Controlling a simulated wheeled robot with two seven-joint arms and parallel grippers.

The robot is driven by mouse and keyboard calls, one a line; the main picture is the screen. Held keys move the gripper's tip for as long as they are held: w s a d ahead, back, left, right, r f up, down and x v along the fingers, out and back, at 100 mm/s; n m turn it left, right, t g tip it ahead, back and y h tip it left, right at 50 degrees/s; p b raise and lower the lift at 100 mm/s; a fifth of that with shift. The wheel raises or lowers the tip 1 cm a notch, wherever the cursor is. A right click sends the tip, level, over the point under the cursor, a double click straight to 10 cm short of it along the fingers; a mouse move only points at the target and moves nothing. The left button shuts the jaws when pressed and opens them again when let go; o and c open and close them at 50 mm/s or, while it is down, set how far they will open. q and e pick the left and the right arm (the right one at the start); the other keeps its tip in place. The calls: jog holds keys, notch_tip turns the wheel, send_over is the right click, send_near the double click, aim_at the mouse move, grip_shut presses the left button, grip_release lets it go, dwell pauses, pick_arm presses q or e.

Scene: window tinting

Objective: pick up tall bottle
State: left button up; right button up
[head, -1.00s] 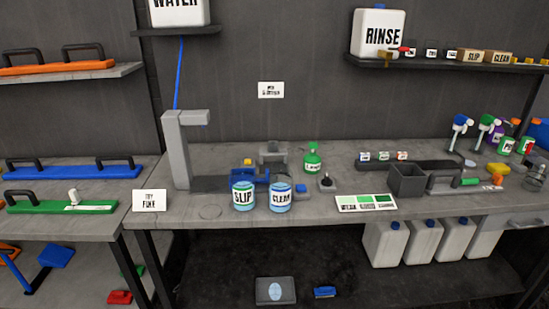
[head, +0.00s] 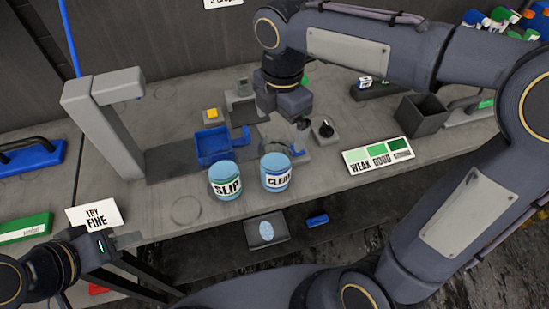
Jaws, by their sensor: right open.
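A green bottle is almost wholly hidden behind my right gripper; only a sliver of green (head: 305,79) shows. I cannot tell whether it is the tall bottle. My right gripper (head: 284,127) hangs over the bench, open, with its jaws pointing down behind the CLEAR cup; I see nothing held in it. My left gripper (head: 127,241) is low at the left, by the bench's front edge near the TRY FINE card; its jaw gap does not show clearly. Spray bottles with blue (head: 474,17) and green (head: 500,14) heads show in the top right corner, partly cut off.
The SLIP cup (head: 225,181) and CLEAR cup (head: 276,172) stand near the front edge. A blue tray (head: 212,146), grey stand (head: 103,120), shade card (head: 378,156), black knob (head: 325,129) and dark open box (head: 424,116) surround them. Bare bench lies left of SLIP.

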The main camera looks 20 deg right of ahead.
aim_at(275, 146)
jog(key=shift+a+f+n, duration=0.3)
jog(key=shift+f+n, duration=0.1)
jog(key=shift+f, duration=0.15)
notch_tip(275, 146, down, 7)
jog(key=shift+w+a+r+p, duration=0.1)
jog(key=shift+a+p, duration=0.05)
jog(key=shift+p, duration=0.2)
jog(key=c, duration=1.5)
jog(key=shift+o, duration=0.2)
jog(key=shift+r, duration=0.15)
